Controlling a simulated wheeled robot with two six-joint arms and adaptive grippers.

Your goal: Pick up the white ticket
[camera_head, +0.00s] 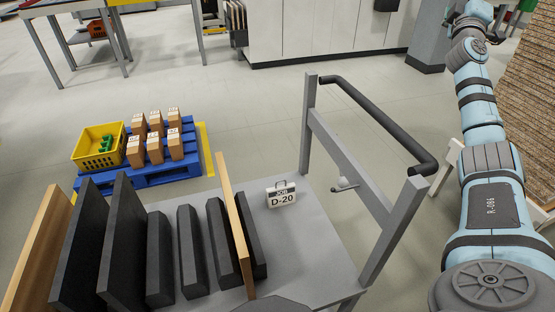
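The white ticket (282,199) stands on the grey cart top (310,240), right of the upright panels. It reads "JOB D-20" and has a dark clip or handle shape along its top. Nothing is touching it from my side. My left arm and gripper are not in view.
Several dark slabs (120,245) and a thin wooden panel (236,225) stand left of the ticket. A dark handlebar (380,120) on grey posts rises at the right. Behind, a blue pallet (150,176) holds a yellow crate (98,147) and several brown boxes (155,150).

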